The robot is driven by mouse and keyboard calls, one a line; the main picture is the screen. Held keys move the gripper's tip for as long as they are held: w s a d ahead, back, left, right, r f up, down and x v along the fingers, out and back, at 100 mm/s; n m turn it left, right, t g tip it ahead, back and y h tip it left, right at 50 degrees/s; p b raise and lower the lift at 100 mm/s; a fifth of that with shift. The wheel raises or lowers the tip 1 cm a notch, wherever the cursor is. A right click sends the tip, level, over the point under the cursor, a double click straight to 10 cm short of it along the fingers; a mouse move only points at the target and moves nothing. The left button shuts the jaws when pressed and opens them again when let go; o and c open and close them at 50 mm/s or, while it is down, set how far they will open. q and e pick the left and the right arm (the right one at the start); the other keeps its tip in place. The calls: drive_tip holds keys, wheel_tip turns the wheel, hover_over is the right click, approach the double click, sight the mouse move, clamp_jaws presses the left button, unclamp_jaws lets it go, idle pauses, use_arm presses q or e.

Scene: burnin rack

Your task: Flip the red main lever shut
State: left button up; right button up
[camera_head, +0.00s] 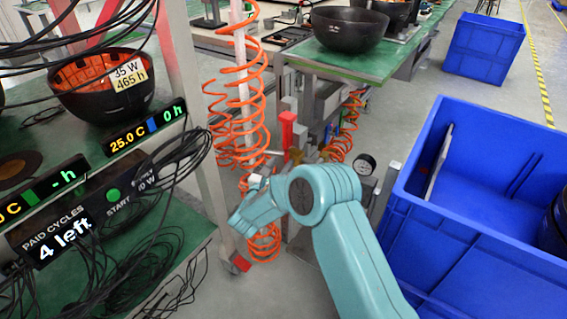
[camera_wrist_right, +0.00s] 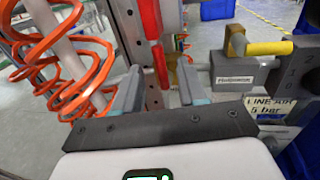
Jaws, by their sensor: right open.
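The red lever (camera_head: 287,129) stands upright on the grey valve assembly beside the orange coils in the head view. In the right wrist view the red lever (camera_wrist_right: 151,20) comes down from the top edge, with a lower red part (camera_wrist_right: 160,66) beneath it. My right gripper (camera_wrist_right: 159,88) is open, its two fingers apart on either side of the line of the red parts. I cannot tell whether either finger touches them. In the head view my teal right arm reaches in from below, and its fingertips are hard to make out. My left gripper is not in view.
Orange coiled hoses (camera_head: 238,110) hang close left of the lever. A yellow handle (camera_wrist_right: 268,47) on a grey block sits to the right in the wrist view. A pressure gauge (camera_head: 366,165) and a blue crate (camera_head: 455,240) stand right. The rack's green shelf (camera_head: 180,265) is left.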

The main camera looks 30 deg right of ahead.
drive_tip(key=shift+x, duration=1.35)
clamp_jaws()
